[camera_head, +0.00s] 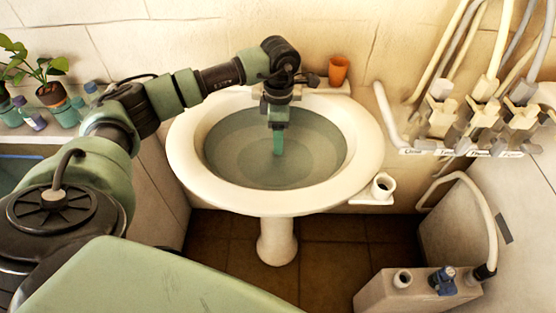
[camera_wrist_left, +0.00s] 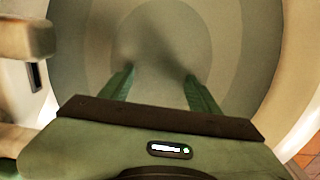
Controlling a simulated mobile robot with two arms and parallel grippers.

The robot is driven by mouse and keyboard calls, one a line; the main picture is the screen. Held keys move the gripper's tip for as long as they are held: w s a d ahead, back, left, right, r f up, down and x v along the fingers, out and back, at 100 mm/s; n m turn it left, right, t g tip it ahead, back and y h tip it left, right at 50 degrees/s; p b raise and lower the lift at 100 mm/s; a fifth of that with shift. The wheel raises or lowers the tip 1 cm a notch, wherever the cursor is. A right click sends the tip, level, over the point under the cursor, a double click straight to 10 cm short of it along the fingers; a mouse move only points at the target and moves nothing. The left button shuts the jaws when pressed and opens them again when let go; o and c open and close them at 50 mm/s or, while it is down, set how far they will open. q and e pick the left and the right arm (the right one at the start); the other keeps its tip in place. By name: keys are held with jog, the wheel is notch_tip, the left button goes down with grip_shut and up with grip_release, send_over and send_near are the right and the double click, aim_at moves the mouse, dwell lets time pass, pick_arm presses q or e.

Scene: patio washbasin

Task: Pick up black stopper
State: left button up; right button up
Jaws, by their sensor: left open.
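The white washbasin (camera_head: 185,165) holds water, and its bowl (camera_wrist_left: 235,30) fills much of the left wrist view. My left gripper (camera_head: 278,152) reaches in from the left and points down into the bowl. Its two green fingers (camera_wrist_left: 160,88) are apart with nothing seen between them. I cannot make out the black stopper in the bowl; a soft dark shadow lies on the bottom ahead of the fingers. A small dark knob (camera_head: 312,80) shows at the back rim, and I cannot tell what it is. My right gripper is out of view.
An orange cup (camera_head: 338,70) stands on the back ledge. A white holder (camera_head: 382,187) sits at the basin's right. Labelled valves with hoses (camera_head: 485,115) hang on the right wall. A box with a blue knob (camera_head: 400,292) is at lower right. Potted plants (camera_head: 50,92) are at left.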

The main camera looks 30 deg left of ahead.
aim_at(276, 158)
pick_arm(q)
jog(key=shift+s+a+f+b, duration=0.1)
jog(key=shift+s+f+b, duration=0.2)
jog(key=shift+f, duration=0.5)
jog(key=f+b, duration=0.2)
jog(key=f, duration=0.2)
jog(key=shift+s+a+f+b, duration=0.1)
jog(key=shift+a+f+b, duration=0.15)
jog(key=shift+f+b, duration=0.15)
jog(key=shift+r, duration=0.15)
grip_shut()
